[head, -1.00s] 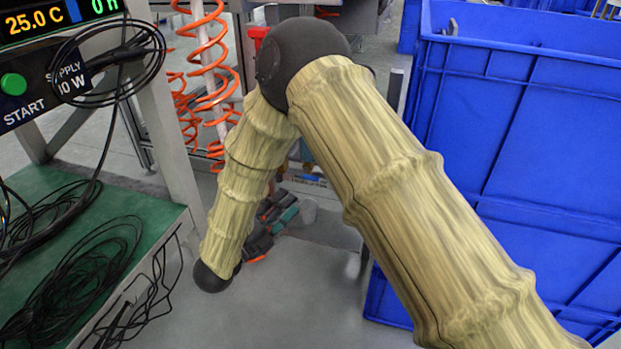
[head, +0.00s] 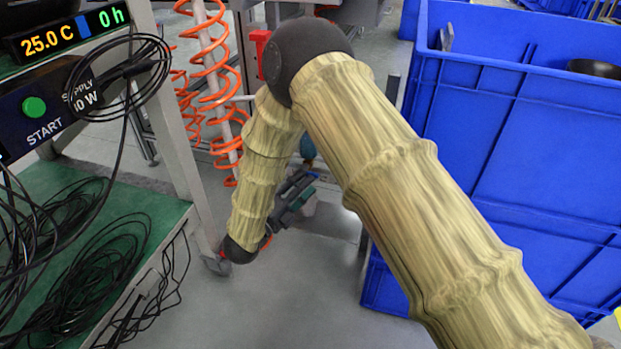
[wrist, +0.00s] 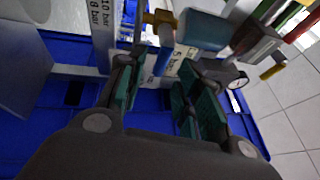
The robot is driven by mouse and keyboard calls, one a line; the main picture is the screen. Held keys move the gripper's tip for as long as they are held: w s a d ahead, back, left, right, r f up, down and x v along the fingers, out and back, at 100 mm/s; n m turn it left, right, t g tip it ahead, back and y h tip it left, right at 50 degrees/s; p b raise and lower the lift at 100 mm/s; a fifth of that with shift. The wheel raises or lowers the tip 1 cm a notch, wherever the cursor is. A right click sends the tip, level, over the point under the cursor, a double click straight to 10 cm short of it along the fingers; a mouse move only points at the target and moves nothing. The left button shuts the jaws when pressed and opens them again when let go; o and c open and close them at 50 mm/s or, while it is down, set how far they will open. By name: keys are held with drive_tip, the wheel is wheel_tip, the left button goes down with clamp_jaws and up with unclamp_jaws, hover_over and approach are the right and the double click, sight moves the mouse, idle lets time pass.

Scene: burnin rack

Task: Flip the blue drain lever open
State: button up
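A narrow blue lever (wrist: 164,60) hangs below a brass-coloured valve (wrist: 160,20) in the wrist view. It appears between and beyond my gripper's (wrist: 160,78) fingertips; I cannot tell whether it is touched. My gripper has green finger pads spread apart, with nothing visibly held. In the head view my gripper (head: 296,196) is low, beyond my forearm, which hides part of the scene.
A blue-grey cylinder (wrist: 202,30) and a round gauge (wrist: 238,79) sit right of the valve. Large blue crates (head: 480,110) stand at right. A rack with a green shelf (head: 130,205) and loose black cables is at left. Orange coiled hoses (head: 208,80) hang behind. Grey floor is open below.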

drive_tip(key=shift+b+x, duration=0.6)
drive_tip(key=shift+x, duration=1.05)
clamp_jaws()
